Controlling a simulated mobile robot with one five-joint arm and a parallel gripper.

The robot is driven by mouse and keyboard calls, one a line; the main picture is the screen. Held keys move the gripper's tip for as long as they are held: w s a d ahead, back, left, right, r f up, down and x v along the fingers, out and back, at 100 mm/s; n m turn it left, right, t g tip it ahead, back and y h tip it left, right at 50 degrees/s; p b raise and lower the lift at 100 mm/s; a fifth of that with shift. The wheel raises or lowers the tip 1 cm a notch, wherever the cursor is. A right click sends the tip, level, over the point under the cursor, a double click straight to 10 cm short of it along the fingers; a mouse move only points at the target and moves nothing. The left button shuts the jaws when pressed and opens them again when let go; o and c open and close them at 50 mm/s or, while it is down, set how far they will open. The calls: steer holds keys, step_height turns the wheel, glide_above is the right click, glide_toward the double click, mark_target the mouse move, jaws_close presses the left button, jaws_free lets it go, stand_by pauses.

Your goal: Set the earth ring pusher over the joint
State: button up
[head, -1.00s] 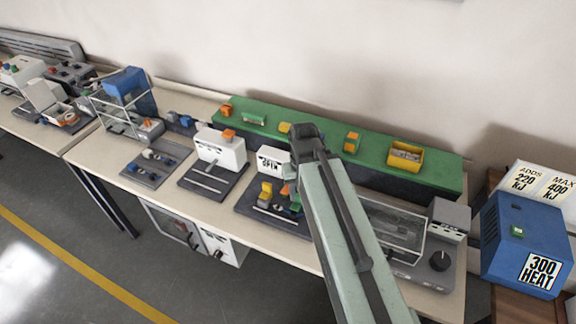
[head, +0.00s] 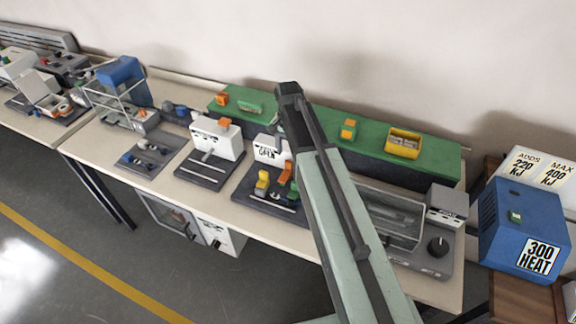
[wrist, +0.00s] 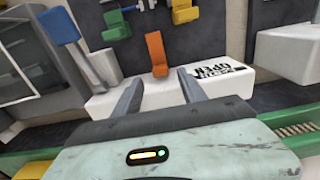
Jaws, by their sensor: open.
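No part is marked as the earth ring pusher, so I cannot tell which one it is. A fixture with a white box (head: 268,147) lettered OPEN stands mid-bench, also in the wrist view (wrist: 265,95). An upright orange piece (head: 285,171) stands in front of the box, with a yellow piece (head: 262,183) to its left. In the wrist view the orange piece (wrist: 156,52) appears just beyond my gripper (wrist: 160,76), between the finger lines. My gripper is open and empty above the white box. In the head view my arm hides it. The joint is not clearly identifiable.
A green shelf (head: 375,154) behind the fixtures holds an orange block (head: 348,129) and a yellow bin (head: 404,142). Another white-box fixture (head: 216,139) stands left, a clear-covered machine (head: 390,218) right. A blue heat unit (head: 525,230) stands at far right.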

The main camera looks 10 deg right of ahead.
mark_target(288, 162)
step_height(288, 162, down, 7)
steer(key=b, duration=0.6)
steer(key=shift+f, duration=0.1)
jaws_close()
steer(key=shift+w+r, duration=0.15)
steer(key=shift+r, duration=0.05)
stand_by(0.7)
